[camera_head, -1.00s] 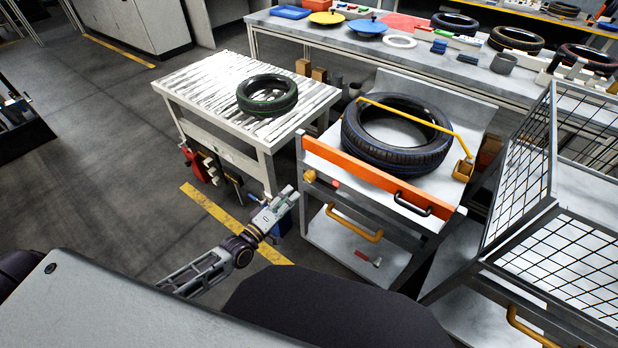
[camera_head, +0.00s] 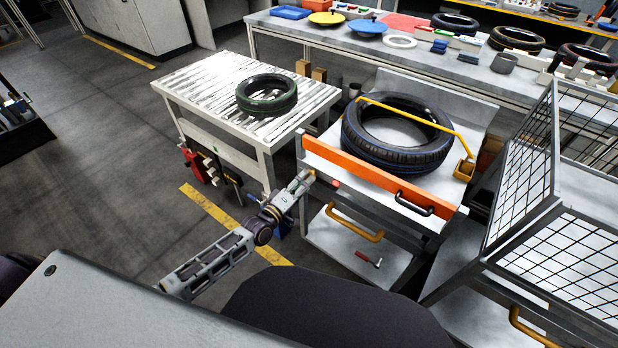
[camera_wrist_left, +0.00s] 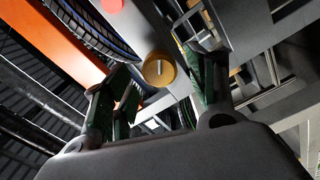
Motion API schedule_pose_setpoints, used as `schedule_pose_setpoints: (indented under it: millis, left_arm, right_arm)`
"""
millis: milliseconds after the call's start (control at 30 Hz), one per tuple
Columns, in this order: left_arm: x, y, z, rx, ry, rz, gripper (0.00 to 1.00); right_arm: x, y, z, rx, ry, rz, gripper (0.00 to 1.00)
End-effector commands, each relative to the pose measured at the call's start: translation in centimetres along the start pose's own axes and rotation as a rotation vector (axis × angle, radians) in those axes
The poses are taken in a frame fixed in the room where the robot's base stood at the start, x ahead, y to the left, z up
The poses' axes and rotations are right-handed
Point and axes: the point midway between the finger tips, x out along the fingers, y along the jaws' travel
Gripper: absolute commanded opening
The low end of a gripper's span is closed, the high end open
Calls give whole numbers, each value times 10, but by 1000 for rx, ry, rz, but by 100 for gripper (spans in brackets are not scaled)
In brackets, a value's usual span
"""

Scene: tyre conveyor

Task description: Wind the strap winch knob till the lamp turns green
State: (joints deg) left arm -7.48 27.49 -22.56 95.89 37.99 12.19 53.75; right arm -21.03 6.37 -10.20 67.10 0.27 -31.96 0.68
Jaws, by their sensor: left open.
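The winch knob (camera_wrist_left: 158,70) is a round orange-yellow dial with a pale line across its face. It sits on the cart's grey front and shows between my left fingers in the wrist view. My left gripper (camera_wrist_left: 165,84) is open with a finger to either side of the knob; I cannot tell whether they touch it. In the head view my left gripper (camera_head: 304,179) is at the cart's left front corner and mostly hides the knob. The lamp (camera_head: 336,184) is red, just right of the knob; it also shows in the wrist view (camera_wrist_left: 113,4). My right gripper is out of view.
A tyre (camera_head: 375,157) lies on the cart under a yellow strap (camera_head: 408,111), behind an orange front bar (camera_head: 365,175). A roller table (camera_head: 200,88) with another tyre (camera_head: 266,108) stands left. A mesh cage (camera_head: 520,170) stands right. Floor left of my arm is clear.

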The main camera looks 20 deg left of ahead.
Motion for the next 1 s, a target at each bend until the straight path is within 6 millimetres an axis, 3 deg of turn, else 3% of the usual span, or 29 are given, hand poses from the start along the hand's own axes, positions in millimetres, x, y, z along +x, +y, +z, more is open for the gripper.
schedule_pose_setpoints:
  millis: [400,867,1000]
  left_arm:
    - [31,0,0,0,0,0,58]
    - [35,0,0,0,0,0,58]
    - [35,0,0,0,0,0,41]
  right_arm:
    - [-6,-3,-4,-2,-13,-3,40]
    - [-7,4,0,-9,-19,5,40]
    - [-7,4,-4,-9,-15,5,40]
